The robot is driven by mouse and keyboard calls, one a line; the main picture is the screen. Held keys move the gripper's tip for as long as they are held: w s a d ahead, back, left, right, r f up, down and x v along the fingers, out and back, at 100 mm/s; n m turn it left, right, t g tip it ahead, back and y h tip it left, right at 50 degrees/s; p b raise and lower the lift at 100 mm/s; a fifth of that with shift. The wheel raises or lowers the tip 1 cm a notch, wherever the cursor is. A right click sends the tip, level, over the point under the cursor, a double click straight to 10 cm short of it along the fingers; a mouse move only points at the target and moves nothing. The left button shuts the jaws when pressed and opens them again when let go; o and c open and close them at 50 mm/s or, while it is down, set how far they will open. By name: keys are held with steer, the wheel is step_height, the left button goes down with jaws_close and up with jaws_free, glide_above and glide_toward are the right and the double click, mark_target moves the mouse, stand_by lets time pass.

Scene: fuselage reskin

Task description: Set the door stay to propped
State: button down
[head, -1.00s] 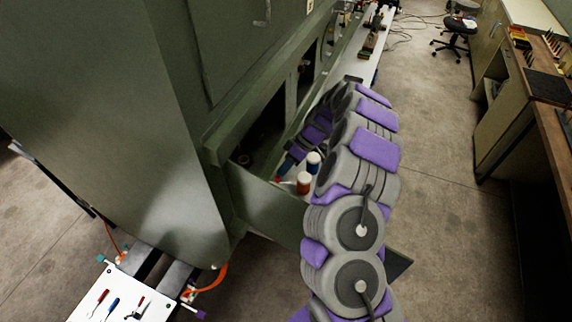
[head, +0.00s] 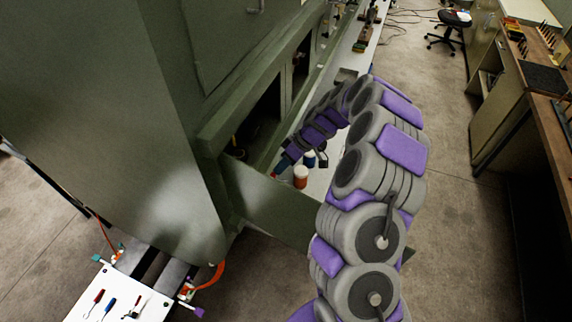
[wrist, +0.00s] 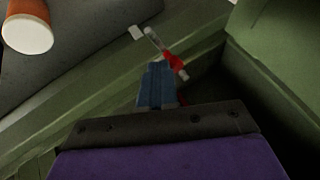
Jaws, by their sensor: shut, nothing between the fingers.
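A slim pale rod with a red collar (wrist: 174,62), which looks like the door stay, lies just beyond my fingertips in the wrist view. My gripper (wrist: 157,70) is shut and empty, its blue fingers close to the red collar; I cannot tell whether they touch. In the head view my gripper (head: 282,168) is small, beside the open green door panel (head: 265,205) below the dark bay opening (head: 258,118). The stay is too small there to read its setting.
An orange bottle (head: 301,177) and a blue one (head: 309,158) stand on the pale surface close to my gripper. The orange one also shows in the wrist view (wrist: 28,35). A workbench (head: 535,70) stands at right. The floor between is clear.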

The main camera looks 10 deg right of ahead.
steer(key=s+a+m+t+b, duration=0.3)
steer(key=s+a+m+b, duration=0.1)
steer(key=s+m, duration=0.2)
steer(key=shift+s+t+h+b, duration=0.3)
steer(key=shift+s+t+h, duration=0.1)
steer(key=shift+s, duration=0.35)
steer(key=shift+a, duration=0.1)
stand_by(0.4)
